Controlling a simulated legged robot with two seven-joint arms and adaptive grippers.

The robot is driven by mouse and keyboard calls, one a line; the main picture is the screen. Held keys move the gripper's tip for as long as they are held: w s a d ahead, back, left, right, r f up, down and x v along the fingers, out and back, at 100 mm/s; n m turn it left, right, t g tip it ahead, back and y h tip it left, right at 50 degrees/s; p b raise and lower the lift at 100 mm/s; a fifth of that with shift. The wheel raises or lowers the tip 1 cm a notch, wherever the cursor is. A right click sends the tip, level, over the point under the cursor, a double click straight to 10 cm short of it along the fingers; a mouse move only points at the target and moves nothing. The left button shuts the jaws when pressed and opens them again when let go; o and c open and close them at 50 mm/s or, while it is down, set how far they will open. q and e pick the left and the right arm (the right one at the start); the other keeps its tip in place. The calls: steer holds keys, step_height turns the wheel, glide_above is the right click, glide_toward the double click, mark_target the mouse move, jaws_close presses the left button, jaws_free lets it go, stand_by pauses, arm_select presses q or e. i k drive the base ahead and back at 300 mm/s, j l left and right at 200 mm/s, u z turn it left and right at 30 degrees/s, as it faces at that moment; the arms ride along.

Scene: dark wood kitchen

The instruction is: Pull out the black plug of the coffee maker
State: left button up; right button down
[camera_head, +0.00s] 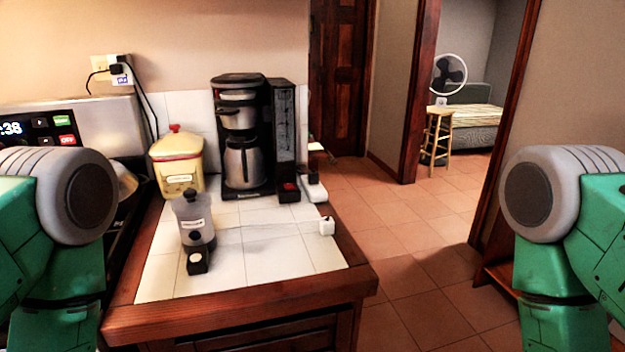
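The coffee maker (240,155) stands upright at the back of the white tiled counter, black and silver with a steel carafe in it. A black plug (116,69) sits in the wall outlet (101,63) at the upper left. Black cords hang from the outlet, one going left and one running down behind the counter items. Where each cord ends is hidden. Only green and grey links of my two arms show at the left and right edges. Neither of my grippers is in view.
A yellow canister (177,170) stands left of the coffee maker. A grey grinder-like jar (193,215) with a small black box is in front. A steel oven (40,122) is at left. Tiled floor (420,230) is open at right.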

mark_target(314, 176)
steer(key=l+u, duration=0.1)
steer(key=u, duration=0.25)
steer(key=i+l+u, duration=0.1)
steer(key=u, duration=0.25)
steer(key=l+u, duration=0.15)
steer(key=u, duration=0.2)
steer(key=l+u, duration=0.25)
steer(key=l, duration=0.4)
steer(key=l+u, duration=0.2)
steer(key=l, duration=0.45)
steer(key=k+l+u, duration=0.1)
steer(key=l+u, duration=0.15)
steer(key=l, duration=0.4)
